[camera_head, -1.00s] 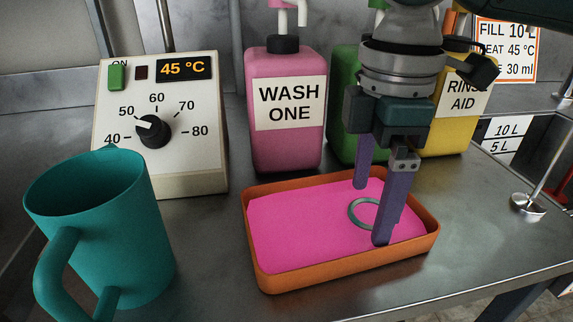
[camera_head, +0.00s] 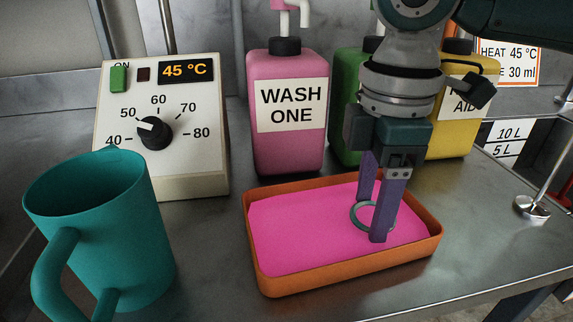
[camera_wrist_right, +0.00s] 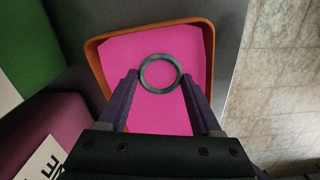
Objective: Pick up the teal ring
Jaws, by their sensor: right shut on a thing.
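The teal ring (camera_head: 354,216) is at the right part of the orange tray (camera_head: 340,276), over its pink lining. In the right wrist view the ring (camera_wrist_right: 160,56) shows as a full circle between the two fingertips. My right gripper (camera_head: 373,215) points down into the tray, its purple fingers closed on the ring's opposite sides. In the right wrist view the right gripper (camera_wrist_right: 160,80) has a fingertip at each side of the ring. In the head view the near finger hides part of the ring. I cannot tell whether the ring is clear of the lining. My left gripper is not in view.
A teal jug (camera_head: 95,230) stands at the left front. A control box (camera_head: 165,125) reading 45 °C, a pink WASH ONE bottle (camera_head: 288,150), a green bottle (camera_head: 345,120) and a yellow bottle (camera_head: 450,140) stand behind the tray.

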